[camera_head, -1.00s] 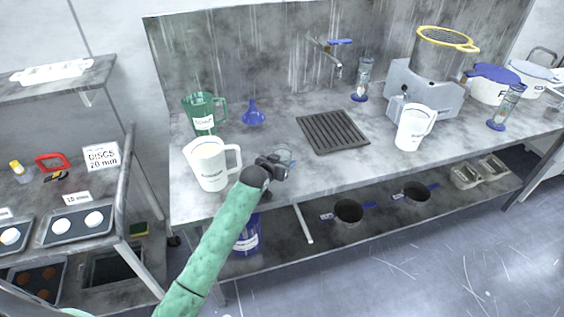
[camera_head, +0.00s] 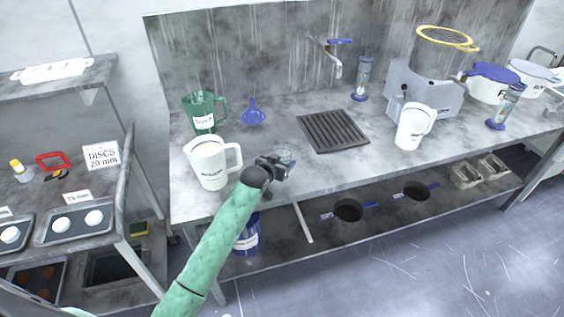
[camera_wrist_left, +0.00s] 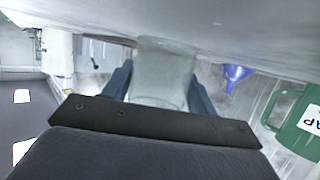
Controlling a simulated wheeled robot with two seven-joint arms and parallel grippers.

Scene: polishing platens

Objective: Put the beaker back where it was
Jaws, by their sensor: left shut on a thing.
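A small clear glass beaker (camera_head: 287,154) is at the bench's front part, between the white jug and the dark drain grid. My left gripper (camera_head: 277,166) reaches it from the front and is shut on it. In the left wrist view, which is upside down, the beaker (camera_wrist_left: 163,72) stands between the two fingers of my left gripper (camera_wrist_left: 160,90). The beaker's base is close to the bench top; I cannot tell whether it touches. My gripper partly hides the beaker in the head view. My right gripper is not in view.
A white jug (camera_head: 209,165) stands just left of my gripper, with a green jug (camera_head: 204,113) and blue funnel (camera_head: 253,113) behind. The drain grid (camera_head: 332,131) lies to the right. Another white jug (camera_head: 411,128) stands farther right. Bare bench lies around the beaker.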

